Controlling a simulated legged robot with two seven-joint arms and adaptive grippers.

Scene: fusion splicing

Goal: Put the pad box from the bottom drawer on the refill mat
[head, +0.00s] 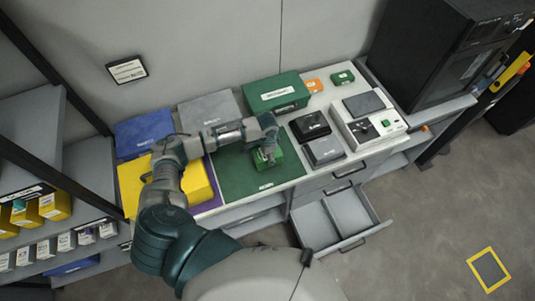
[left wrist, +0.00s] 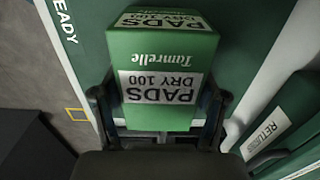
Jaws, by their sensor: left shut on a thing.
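The pad box is green with white labels reading "PADS DRY 100", seen close in the left wrist view (left wrist: 165,55). In the head view the pad box (head: 272,160) is at the green mat (head: 235,165) on the counter. My left gripper (head: 264,150) is shut on it, one finger on each side in the left wrist view (left wrist: 160,105). I cannot tell whether the box touches the mat. The mat carries a label ending in "EADY" (left wrist: 66,20). The bottom drawer (head: 345,215) is pulled open and looks empty. My right gripper is not in view.
A yellow box (head: 135,185) stands left of the mat, and a large green box (head: 276,94) behind it. Black and grey cases (head: 322,150) and a white device (head: 375,128) stand to the right. The open drawer juts out over the floor.

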